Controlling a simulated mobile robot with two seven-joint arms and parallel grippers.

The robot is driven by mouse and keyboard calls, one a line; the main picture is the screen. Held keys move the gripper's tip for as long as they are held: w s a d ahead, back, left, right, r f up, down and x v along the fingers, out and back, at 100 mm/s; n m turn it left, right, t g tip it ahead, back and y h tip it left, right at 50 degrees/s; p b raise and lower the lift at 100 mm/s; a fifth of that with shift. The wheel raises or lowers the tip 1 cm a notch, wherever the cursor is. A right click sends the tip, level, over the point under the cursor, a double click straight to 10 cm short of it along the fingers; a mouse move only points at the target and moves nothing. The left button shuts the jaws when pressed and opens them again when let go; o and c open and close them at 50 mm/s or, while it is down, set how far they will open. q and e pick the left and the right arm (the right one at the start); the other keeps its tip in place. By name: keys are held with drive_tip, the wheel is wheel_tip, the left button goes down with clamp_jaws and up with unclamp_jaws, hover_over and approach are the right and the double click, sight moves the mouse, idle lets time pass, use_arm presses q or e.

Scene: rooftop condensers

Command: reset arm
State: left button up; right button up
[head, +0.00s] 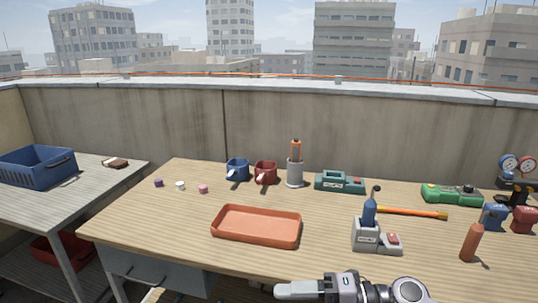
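My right gripper (297,291) shows at the bottom edge of the head view, in front of the wooden table (140,222). It points left, with its wrist and arm to its right. A pale finger is seen from the side, so I cannot tell whether the gripper is open or shut. No object shows at its tip. My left gripper is not in view.
An empty orange tray (257,238) lies behind the gripper. A grey holder with a blue-handled tool (367,235) and an orange-brown cylinder (471,242) stand to the right. Blue and red bins (237,170) (265,172) stand farther back. The table's left front is clear.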

drive_tip(key=s+d+f+m+t+h+p, duration=0.1)
drive_tip(key=d+f+m+t+h+p, duration=0.2)
drive_tip(key=m+t, duration=0.65)
drive_tip(key=s+d+f+m+t+h+p, duration=0.15)
drive_tip(key=d+m+t+h, duration=0.4)
drive_tip(key=m, duration=0.85)
drive_tip(key=s+d+f+m+g+h+p, duration=0.1)
drive_tip(key=s+d+f+m+g+h, duration=0.5)
drive_tip(key=s+f, duration=0.6)
drive_tip(key=shift+s+d+f+m, duration=0.35)
drive_tip(key=shift+d+m, duration=0.3)
drive_tip(key=shift+d, duration=0.2)
